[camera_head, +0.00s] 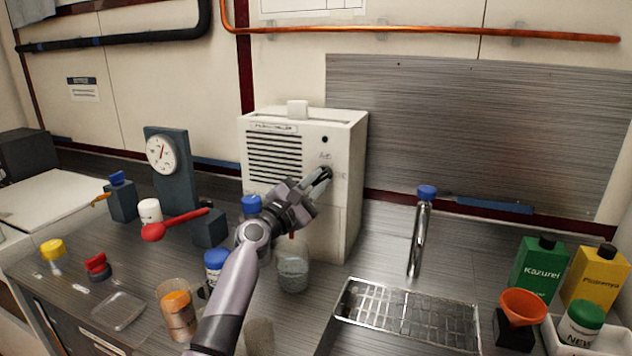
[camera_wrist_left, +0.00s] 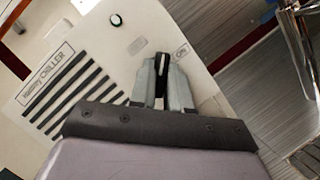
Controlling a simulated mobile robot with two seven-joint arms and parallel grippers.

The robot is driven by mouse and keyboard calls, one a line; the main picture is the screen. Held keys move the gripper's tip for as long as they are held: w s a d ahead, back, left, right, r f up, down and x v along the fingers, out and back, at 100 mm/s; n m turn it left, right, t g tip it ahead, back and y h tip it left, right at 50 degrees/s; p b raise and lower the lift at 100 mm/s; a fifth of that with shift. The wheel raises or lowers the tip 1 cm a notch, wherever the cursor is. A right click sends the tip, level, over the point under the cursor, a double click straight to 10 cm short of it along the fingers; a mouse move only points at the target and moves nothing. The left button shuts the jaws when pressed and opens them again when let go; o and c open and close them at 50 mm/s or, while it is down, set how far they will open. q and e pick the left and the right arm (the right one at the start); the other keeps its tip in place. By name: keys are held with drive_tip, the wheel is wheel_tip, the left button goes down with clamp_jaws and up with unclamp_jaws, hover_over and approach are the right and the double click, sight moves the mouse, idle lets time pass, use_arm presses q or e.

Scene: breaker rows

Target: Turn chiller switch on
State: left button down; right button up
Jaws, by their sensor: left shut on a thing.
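The chiller (camera_head: 350,130) is a white box with black vent slots, standing against the back wall. Its front panel also shows in the left wrist view (camera_wrist_left: 105,35), with a "Hallmay CHILLER" label. The chiller switch (camera_wrist_left: 162,65) is a black knob with a white pointer line, on the front panel. My left gripper (camera_head: 325,175) reaches the panel from below, and its fingers (camera_wrist_left: 162,80) are shut around the knob. The fingers hide the knob's sides. My right gripper is in neither view.
A dial gauge (camera_head: 161,154) stands to the left, with a red-handled lever (camera_head: 175,224) in front. A glass beaker (camera_head: 293,272) stands below my left arm. A metal drain tray (camera_head: 405,338) and green and yellow bottles (camera_head: 539,266) are at the right.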

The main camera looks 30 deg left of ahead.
use_arm(q)
drive_tip(key=m+g, duration=0.1)
drive_tip(key=m, duration=0.1)
drive_tip(key=m+h+p, duration=0.1)
drive_tip(key=m, duration=0.2)
drive_tip(key=shift+a+r+g, duration=0.1)
drive_tip(key=shift+r+g, duration=0.1)
drive_tip(key=shift+g, duration=0.2)
drive_tip(key=shift+m+g, duration=0.7)
drive_tip(key=shift+m, duration=1.3)
drive_tip(key=c, duration=1.1)
unclamp_jaws()
drive_tip(key=shift+s+f, duration=0.1)
drive_tip(key=shift+s, duration=0.3)
drive_tip(key=shift+s+a+b, duration=0.15)
drive_tip(key=shift+s, duration=0.9)
drive_tip(key=shift+s+a+b, duration=0.2)
drive_tip(key=shift+s, duration=0.8)
drive_tip(key=shift+s+a+b, duration=0.15)
drive_tip(key=shift+s, duration=0.9)
